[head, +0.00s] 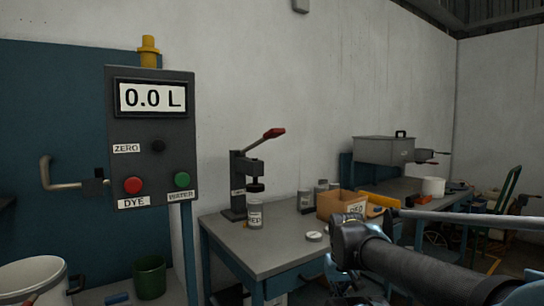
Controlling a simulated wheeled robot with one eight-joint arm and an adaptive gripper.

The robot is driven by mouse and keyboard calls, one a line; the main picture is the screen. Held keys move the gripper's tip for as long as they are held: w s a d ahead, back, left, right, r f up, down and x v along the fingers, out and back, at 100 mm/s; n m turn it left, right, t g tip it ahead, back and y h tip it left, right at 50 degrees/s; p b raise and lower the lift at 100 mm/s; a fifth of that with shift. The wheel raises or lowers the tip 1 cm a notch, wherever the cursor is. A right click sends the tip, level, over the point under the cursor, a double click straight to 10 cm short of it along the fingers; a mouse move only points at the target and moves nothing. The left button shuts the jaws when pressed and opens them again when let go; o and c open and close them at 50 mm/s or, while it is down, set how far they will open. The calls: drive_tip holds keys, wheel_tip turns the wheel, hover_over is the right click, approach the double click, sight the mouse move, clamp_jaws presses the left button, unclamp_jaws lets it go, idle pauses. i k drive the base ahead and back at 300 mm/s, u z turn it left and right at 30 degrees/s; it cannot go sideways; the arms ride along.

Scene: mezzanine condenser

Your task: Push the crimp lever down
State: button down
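The crimp press (238,185) is a dark upright stand at the back left of the workbench. Its crimp lever (262,140) slants up to the right and ends in a red grip (274,133). A small labelled can (255,215) stands in front of the press, just below and beside its round dark head (255,185). My dark arm (400,265) enters from the lower right and reaches toward the bench front, well to the right of the lever and apart from it. I cannot make out the gripper's fingers.
The grey workbench (265,240) also holds a lid (314,236), several cans (305,201) and a cardboard box (338,204). A control panel (152,140) reading 0.0 L stands left of the press. The space above the lever looks clear.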

sight(274, 133)
drive_tip(key=u, duration=0.25)
drive_tip(key=k, duration=1.35)
drive_tip(key=z, duration=0.25)
drive_tip(key=i, duration=1)
